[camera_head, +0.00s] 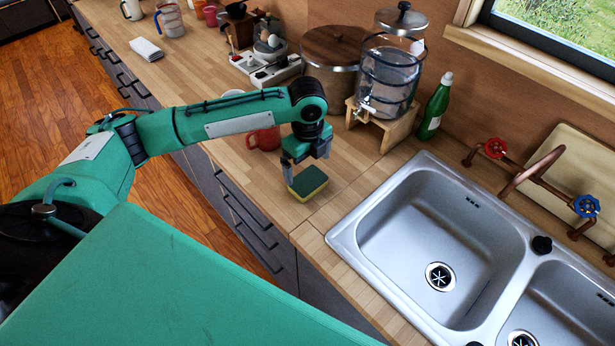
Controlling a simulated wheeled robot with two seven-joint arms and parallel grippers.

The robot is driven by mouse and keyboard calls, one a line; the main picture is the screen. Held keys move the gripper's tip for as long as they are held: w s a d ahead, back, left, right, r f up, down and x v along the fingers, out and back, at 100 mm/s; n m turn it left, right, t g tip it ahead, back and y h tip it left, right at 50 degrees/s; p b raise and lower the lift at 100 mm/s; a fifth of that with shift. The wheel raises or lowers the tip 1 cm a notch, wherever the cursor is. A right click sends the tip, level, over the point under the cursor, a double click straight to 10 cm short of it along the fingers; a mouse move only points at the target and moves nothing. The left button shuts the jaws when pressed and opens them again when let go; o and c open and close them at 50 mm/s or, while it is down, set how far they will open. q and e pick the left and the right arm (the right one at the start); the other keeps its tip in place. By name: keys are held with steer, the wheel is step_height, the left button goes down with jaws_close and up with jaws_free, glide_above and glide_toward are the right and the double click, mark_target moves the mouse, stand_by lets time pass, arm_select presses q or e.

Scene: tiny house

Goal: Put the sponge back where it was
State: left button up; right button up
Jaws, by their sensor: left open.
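The sponge (308,183), green on top and yellow below, is on or just over the wooden countertop, left of the sink. My left gripper (306,160) points down just above and behind it. Its fingers are apart, with one near the sponge's left end; I cannot tell whether they touch it. My right gripper is not in view.
The steel double sink (440,240) fills the right side. A red mug (264,139) stands left of my gripper. A glass dispenser on a wooden stand (388,132) and a green bottle (434,108) stand behind. The front counter edge is close to the sponge.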

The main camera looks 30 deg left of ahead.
mark_target(308, 179)
arm_select(q)
step_height(308, 179, up, 6)
steer(key=shift+f+b, duration=0.25)
steer(key=shift+b, duration=0.15)
stand_by(0.3)
